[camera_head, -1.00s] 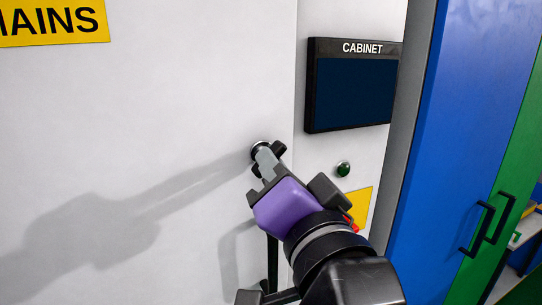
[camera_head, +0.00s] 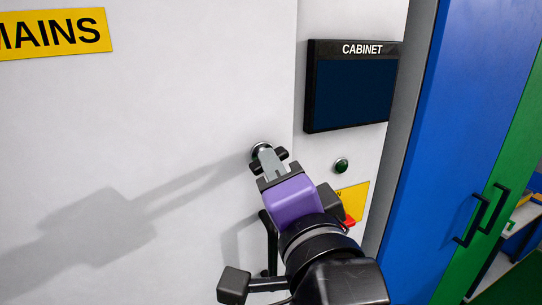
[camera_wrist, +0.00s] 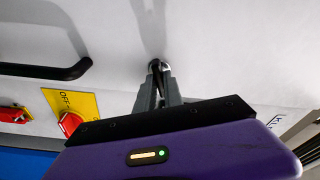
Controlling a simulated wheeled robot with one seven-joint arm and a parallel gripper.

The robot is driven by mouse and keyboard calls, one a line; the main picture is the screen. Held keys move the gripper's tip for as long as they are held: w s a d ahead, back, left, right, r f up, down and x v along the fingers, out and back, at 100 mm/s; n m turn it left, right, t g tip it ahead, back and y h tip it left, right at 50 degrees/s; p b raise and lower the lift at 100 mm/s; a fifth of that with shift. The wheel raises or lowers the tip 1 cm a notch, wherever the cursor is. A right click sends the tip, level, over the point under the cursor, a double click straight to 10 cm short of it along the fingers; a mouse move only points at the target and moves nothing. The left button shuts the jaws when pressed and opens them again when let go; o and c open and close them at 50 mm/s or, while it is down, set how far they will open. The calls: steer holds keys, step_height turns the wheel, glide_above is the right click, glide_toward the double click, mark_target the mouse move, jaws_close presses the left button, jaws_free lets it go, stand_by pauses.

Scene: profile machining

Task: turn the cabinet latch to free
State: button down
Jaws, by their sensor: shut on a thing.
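The cabinet latch (camera_head: 258,147) is a small dark knob on a round silver base, set in the white cabinet door (camera_head: 190,90). In the head view it is largely hidden behind my fingers. My purple gripper (camera_head: 269,155) reaches it from the lower right, with its fingertips at the latch. In the wrist view my gripper (camera_wrist: 157,82) has its two grey fingers closed around the dark latch (camera_wrist: 155,65) close to the door face. The exact angle of the latch is hard to read.
A CABINET screen (camera_head: 350,90) and a green button (camera_head: 341,165) are right of the door edge. A black door handle (camera_wrist: 45,70) and a red OFF switch (camera_wrist: 70,123) on a yellow plate lie close beside my gripper. A blue cabinet (camera_head: 460,110) stands at the right.

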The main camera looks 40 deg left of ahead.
stand_by(0.3)
steer(key=m, duration=0.4)
steer(key=shift+h, duration=0.4)
steer(key=c, duration=1.3)
jaws_free()
steer(key=v, duration=0.4)
steer(key=w+v, duration=0.1)
steer(key=v, duration=0.2)
steer(key=shift+d, duration=0.25)
